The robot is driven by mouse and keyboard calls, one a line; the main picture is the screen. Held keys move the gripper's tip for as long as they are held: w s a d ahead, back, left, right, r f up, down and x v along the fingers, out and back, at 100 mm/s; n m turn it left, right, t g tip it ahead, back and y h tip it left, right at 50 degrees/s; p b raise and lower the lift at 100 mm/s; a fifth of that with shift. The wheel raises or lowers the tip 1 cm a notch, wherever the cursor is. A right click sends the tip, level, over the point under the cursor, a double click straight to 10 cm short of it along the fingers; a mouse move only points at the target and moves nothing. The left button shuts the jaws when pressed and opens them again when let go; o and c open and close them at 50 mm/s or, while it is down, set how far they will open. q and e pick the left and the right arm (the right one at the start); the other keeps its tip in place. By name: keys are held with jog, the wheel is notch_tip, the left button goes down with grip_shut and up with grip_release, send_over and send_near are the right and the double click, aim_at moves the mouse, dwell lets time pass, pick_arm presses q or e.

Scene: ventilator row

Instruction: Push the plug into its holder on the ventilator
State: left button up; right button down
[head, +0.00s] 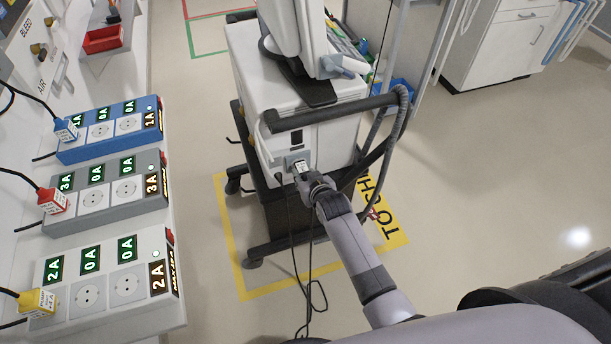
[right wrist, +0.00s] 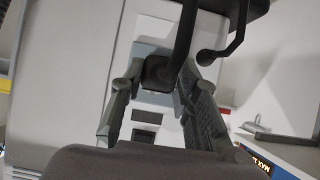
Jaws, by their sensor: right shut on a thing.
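The ventilator (head: 300,110) stands on a wheeled cart. On the lower part of its side facing me is a small grey holder (head: 290,163). My right gripper (head: 311,181) is at this holder, shut on the plug (head: 301,167). In the right wrist view, the dark plug (right wrist: 160,72) with its black cable sits between the two fingers of my right gripper (right wrist: 160,85), in front of a light grey panel. The gripper partly hides the plug and holder, so I cannot tell how deep the plug sits. My left gripper is not in view.
Three socket strips, blue (head: 110,128), grey (head: 105,190) and white (head: 105,280), with coloured plugs, line the left. A black cable (head: 308,285) hangs below my gripper to the floor. The cart's handle (head: 335,110) lies just above. Floor at the right is clear.

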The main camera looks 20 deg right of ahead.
jog(key=c, duration=1.1)
grip_release()
